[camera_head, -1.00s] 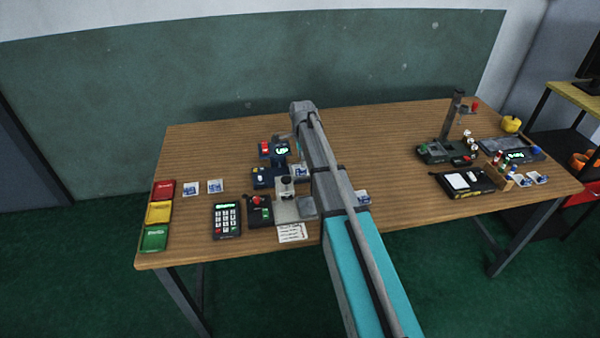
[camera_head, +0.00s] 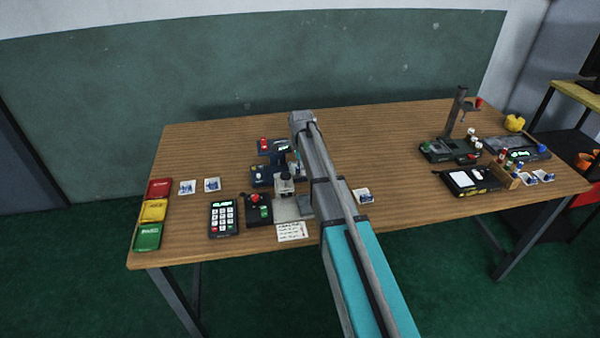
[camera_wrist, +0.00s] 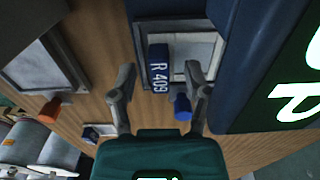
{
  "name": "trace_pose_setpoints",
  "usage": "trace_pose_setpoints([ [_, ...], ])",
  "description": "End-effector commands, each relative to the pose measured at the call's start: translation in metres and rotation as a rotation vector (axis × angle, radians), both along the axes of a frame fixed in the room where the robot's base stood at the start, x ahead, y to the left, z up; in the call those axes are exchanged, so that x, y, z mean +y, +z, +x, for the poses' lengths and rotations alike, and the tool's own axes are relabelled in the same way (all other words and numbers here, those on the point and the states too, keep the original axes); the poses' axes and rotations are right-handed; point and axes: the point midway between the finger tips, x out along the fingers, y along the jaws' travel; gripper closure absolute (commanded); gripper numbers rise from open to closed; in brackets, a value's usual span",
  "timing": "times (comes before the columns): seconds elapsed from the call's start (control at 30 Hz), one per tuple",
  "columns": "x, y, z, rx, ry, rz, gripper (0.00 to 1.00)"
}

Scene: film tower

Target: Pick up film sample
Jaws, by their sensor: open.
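In the wrist view, a small blue piece marked "R 409" (camera_wrist: 159,68) lies over a pale, grey-framed plate (camera_wrist: 196,50). It looks like the film sample's label, but I cannot be sure. My gripper (camera_wrist: 160,84) is open, with one finger on each side of the blue piece and nothing visibly held. I cannot tell how far the fingertips are above it. In the head view my arm hides most of the gripper. Similar white-and-blue squares lie on the table, two at the left (camera_head: 187,187) (camera_head: 212,184) and one right of my arm (camera_head: 363,196).
A blue device with a lit green display (camera_wrist: 300,90) stands close right of my fingers. An orange knob (camera_wrist: 50,107) and a blue knob (camera_wrist: 182,107) are nearby. A keypad (camera_head: 223,218) stands left of my arm. The table's back middle is clear.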

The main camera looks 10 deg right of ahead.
Motion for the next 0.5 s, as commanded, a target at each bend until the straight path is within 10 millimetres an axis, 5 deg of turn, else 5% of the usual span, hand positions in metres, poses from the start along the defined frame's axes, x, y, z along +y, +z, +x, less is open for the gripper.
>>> trace_pose_setpoints([
  [0.5,-0.0002,0.0003,0.0000,0.000,0.000,0.000,0.37],
])
